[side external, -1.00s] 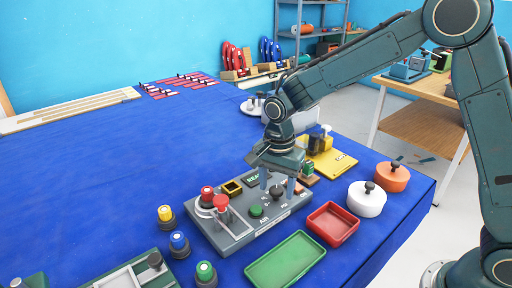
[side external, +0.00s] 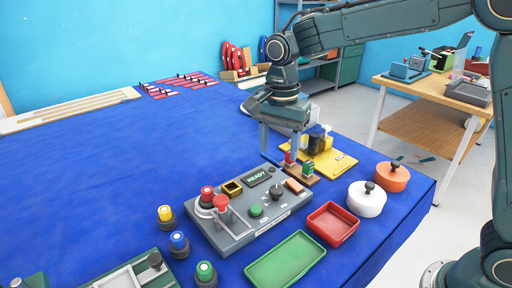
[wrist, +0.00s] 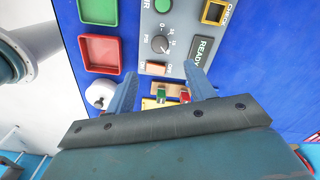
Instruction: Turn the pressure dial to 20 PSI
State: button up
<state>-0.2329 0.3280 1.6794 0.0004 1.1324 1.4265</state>
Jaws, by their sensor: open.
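The pressure dial is a small black knob (side external: 276,192) on the grey control panel (side external: 235,236), between the green button and the orange rocker switch. In the wrist view the dial (wrist: 159,43) shows a light pointer mark, with small labels around it too blurred to read surely. My gripper (side external: 280,150) is open and empty, pointing down beyond the panel's far right end, above the small red and green pieces. In the wrist view its fingers (wrist: 160,74) are spread apart, and the dial lies ahead of them, untouched.
A READY display (side external: 257,178), orange rocker switch (side external: 294,186), green button (side external: 256,211) and red buttons share the panel. Red (side external: 332,224) and green (side external: 286,261) trays lie in front. White (side external: 366,199) and orange (side external: 392,177) lidded pots stand right.

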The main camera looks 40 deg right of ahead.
jog(key=shift+r, duration=1.3)
jog(key=s+d+r+n+t, duration=0.1)
jog(key=s+d+r+n, duration=0.2)
jog(key=s, duration=0.3)
jog(key=s+d+r+n+t, duration=0.2)
jog(key=s+d+r+n, duration=0.15)
jog(key=s, duration=0.25)
jog(key=s+d+f+n+t, duration=0.1)
jog(key=s+d+f+n, duration=0.1)
jog(key=s, duration=0.4)
jog(key=s+d+f+n+t, duration=0.1)
jog(key=s+n, duration=0.4)
jog(key=s, duration=0.2)
jog(key=shift+d+f+t, duration=0.3)
jog(key=shift+d+f, duration=0.05)
jog(key=shift+f, duration=0.05)
jog(key=shift+r, duration=0.1)
jog(key=shift+c, duration=0.2)
